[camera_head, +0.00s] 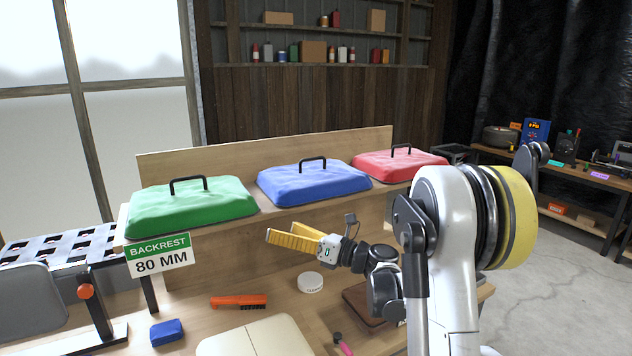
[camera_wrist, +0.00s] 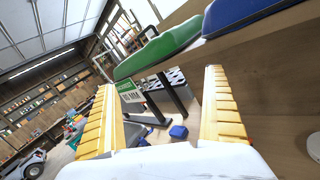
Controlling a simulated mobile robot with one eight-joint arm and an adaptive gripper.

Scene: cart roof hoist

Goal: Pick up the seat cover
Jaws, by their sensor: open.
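Three padded covers with black handles sit in a row on a raised wooden shelf (camera_head: 290,222): a green one (camera_head: 190,208), a blue one (camera_head: 312,182) and a red one (camera_head: 398,165). No label visible here names a seat cover, so I cannot tell which one it is. My gripper (camera_head: 285,238), with yellow ribbed fingers, is open and empty. It appears in front of the shelf, below the blue cover in the picture, apart from all the covers. In the wrist view, the green cover (camera_wrist: 160,48) and blue cover (camera_wrist: 238,14) show above the open fingers (camera_wrist: 160,108).
A sign reading "BACKREST 80 MM" (camera_head: 160,255) hangs below the green cover. The bench holds an orange brush (camera_head: 238,301), a white round tin (camera_head: 310,282), a blue block (camera_head: 166,332), a beige padded piece (camera_head: 255,340) and a brown flat piece (camera_head: 368,304). A perforated rack (camera_head: 60,245) stands left.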

